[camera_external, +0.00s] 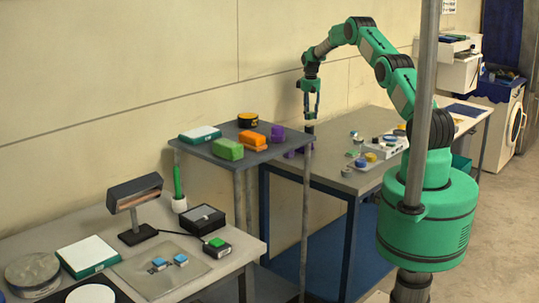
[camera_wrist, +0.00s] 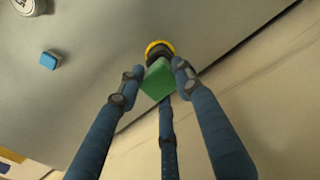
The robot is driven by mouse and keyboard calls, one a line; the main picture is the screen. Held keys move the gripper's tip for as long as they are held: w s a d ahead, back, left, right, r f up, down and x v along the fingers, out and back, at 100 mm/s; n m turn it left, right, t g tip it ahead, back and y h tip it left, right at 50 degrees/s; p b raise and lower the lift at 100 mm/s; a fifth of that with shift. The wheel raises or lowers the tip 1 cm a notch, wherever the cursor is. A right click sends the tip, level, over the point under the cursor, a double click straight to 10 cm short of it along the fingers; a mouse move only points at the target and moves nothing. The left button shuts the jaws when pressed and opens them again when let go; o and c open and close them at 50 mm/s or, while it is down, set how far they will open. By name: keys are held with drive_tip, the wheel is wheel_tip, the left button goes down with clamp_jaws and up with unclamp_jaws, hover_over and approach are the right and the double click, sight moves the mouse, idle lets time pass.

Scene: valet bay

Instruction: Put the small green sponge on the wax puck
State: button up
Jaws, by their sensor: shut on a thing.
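My gripper (camera_external: 311,117) points down over the back left part of the far grey worktable. In the wrist view its fingers (camera_wrist: 155,75) are shut on the small green sponge (camera_wrist: 157,80). A round black thing with a yellow rim (camera_wrist: 160,47), which looks like the wax puck, shows just beyond the sponge, partly hidden by it. I cannot tell whether the sponge touches it. In the external view the sponge is too small to make out at the fingertips.
A blue block (camera_wrist: 49,60) and a round white-topped thing (camera_wrist: 28,5) are on the same worktable. The wall is close behind.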

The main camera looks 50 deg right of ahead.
sight(309, 119)
drive_tip(key=shift+w, duration=0.1)
idle(0.3)
drive_tip(key=shift+f, duration=1.75)
drive_tip(key=shift+f, duration=0.15)
drive_tip(key=o, duration=0.8)
drive_tip(key=shift+o, duration=0.2)
wheel_tip(309, 119, up, 12)
drive_tip(key=shift+r, duration=0.15)
drive_tip(key=shift+r, duration=0.1)
